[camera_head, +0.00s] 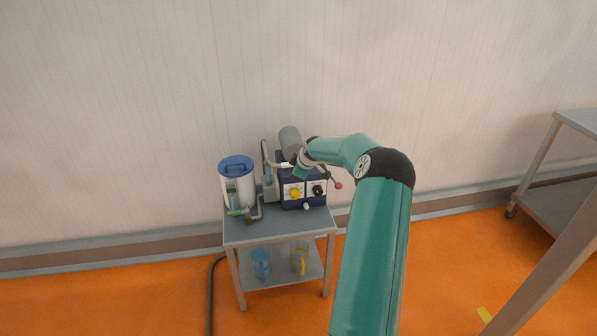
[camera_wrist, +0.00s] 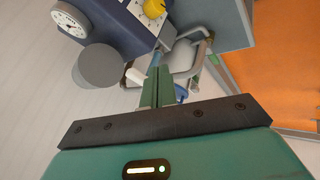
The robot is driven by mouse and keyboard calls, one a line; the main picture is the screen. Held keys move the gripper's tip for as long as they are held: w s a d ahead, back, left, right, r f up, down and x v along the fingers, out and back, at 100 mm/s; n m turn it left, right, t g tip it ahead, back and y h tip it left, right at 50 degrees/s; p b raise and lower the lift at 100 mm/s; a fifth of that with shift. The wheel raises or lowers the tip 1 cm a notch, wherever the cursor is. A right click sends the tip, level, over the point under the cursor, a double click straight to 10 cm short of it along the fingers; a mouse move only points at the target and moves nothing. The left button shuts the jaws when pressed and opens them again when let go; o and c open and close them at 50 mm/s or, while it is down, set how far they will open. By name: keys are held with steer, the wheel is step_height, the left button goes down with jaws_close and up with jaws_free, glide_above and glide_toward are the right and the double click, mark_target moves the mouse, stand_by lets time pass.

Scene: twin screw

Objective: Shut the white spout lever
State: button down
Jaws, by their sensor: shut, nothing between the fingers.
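The white spout lever (camera_wrist: 135,76) shows in the wrist view as a short pale bar just left of my fingertips, close to a grey cylinder (camera_wrist: 101,66). In the head view a thin white bar (camera_head: 281,165) shows by the machine's upper part, left of my wrist. My gripper (camera_wrist: 157,72) is shut and empty, its green fingers together beside the lever. I cannot tell whether they touch it. The dark blue machine (camera_wrist: 112,22) has a yellow knob (camera_wrist: 154,8) and a round dial (camera_wrist: 68,18). My arm hides part of the machine in the head view.
The machine stands on a grey cart (camera_head: 268,228). A red ball handle (camera_head: 338,186) sticks out right. Blue and yellow jugs are on the lower shelf. The wall is close behind.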

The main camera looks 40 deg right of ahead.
steer(key=d+v, duration=0.1)
steer(key=v, duration=0.8)
steer(key=shift+d+r, duration=0.2)
steer(key=shift+d, duration=0.15)
steer(key=s+a+r+g, duration=0.1)
steer(key=a+r, duration=0.3)
steer(key=a, duration=0.7)
steer(key=s+a+r+g, duration=0.1)
steer(key=a+r, duration=0.4)
steer(key=a, duration=0.5)
steer(key=a+r, duration=0.4)
steer(key=a, duration=0.7)
steer(key=s+a+r+m+y, duration=0.1)
steer(key=s+a+m, duration=0.2)
steer(key=s+a, duration=0.6)
steer(key=s+a+r+m+y, duration=0.1)
steer(key=s+a+r+m, duration=0.1)
steer(key=s+a, duration=0.8)
steer(key=s+m, duration=0.1)
steer(key=s, duration=0.4)
steer(key=shift+s+a, duration=0.15)
steer(key=shift+s, duration=0.25)
